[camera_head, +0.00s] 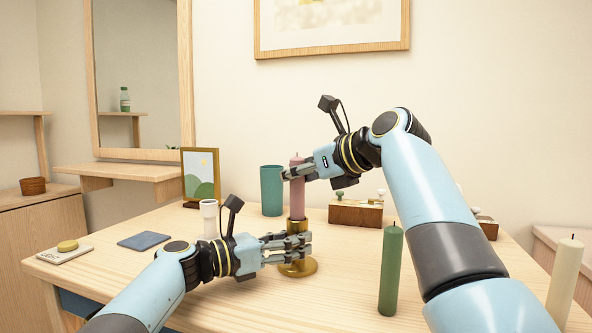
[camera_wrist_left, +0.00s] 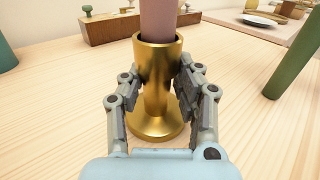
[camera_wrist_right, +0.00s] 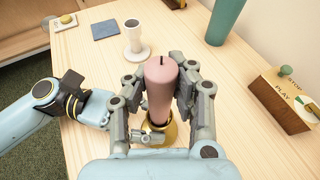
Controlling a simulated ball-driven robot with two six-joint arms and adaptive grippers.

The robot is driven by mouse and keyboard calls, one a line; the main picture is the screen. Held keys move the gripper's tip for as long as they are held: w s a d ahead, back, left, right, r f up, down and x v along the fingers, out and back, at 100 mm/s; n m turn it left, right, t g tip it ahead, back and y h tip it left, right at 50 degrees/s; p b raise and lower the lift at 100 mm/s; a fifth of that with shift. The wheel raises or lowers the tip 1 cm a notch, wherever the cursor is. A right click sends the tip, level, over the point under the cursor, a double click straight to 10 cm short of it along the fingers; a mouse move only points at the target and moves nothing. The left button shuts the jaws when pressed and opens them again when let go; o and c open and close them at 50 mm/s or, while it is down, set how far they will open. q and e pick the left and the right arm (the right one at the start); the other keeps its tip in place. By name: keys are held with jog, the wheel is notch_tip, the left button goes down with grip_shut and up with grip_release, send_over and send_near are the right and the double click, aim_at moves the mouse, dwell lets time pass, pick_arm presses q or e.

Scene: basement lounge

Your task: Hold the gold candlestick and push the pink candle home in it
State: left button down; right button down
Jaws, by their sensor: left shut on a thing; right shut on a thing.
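The gold candlestick (camera_head: 298,267) stands upright on the wooden table. It also shows in the left wrist view (camera_wrist_left: 155,88). My left gripper (camera_head: 303,245) is shut around its stem, below the cup. The pink candle (camera_head: 297,200) stands upright with its lower end inside the candlestick's cup; how deep it sits is hidden by the cup wall. The candle also shows in the right wrist view (camera_wrist_right: 160,88). My right gripper (camera_head: 292,172) is shut on the candle's upper part, above the candlestick. The candle's dark wick points up between the fingers.
A green candle (camera_head: 390,270) and a cream candle (camera_head: 564,283) stand at the right. A teal cup (camera_head: 271,190), a white cup (camera_head: 208,218) and a wooden block with knobs (camera_head: 355,213) stand near. A blue pad (camera_head: 144,241) lies at the left.

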pick_arm(q)
jog(key=shift+f, duration=0.1)
pick_arm(e)
jog(key=shift+f, duration=0.35)
jog(key=c, duration=1.1)
grip_release()
jog(key=shift+o, duration=0.2)
jog(key=shift+d, duration=0.1)
jog(key=v, duration=1.2)
pick_arm(q)
jog(key=c, duration=0.9)
grip_release()
jog(key=shift+o, duration=0.2)
